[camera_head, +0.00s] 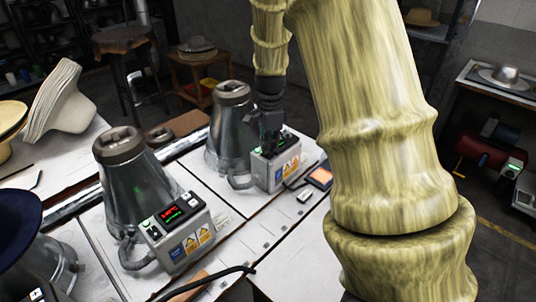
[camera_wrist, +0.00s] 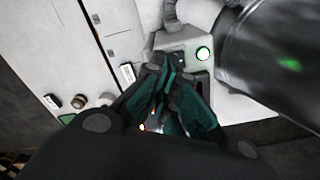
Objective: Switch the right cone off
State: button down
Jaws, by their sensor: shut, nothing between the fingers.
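The right cone (camera_head: 229,120) is a grey metal cone on the bench. Its control box (camera_head: 277,172) stands at its right side, with yellow and blue labels on the front. My gripper (camera_head: 268,145) points down over the top of this box, with its fingers shut and empty. In the wrist view the gripper (camera_wrist: 166,64) covers much of the box top (camera_wrist: 180,40). I cannot tell whether the fingertips touch the box; the display is mostly hidden.
The left cone (camera_head: 137,185) stands nearer, and its box (camera_head: 177,232) has a lit red and green display. A small tablet-like device (camera_head: 319,177) lies right of the right box. A dark cable (camera_head: 205,283) crosses the front bench.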

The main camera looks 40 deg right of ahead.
aim_at(270, 155)
jog(key=shift+f, duration=1.05)
dwell(0.8)
jog(key=shift+r, duration=0.1)
jog(key=shift+r+p, duration=3.15)
jog(key=shift+r, duration=0.3)
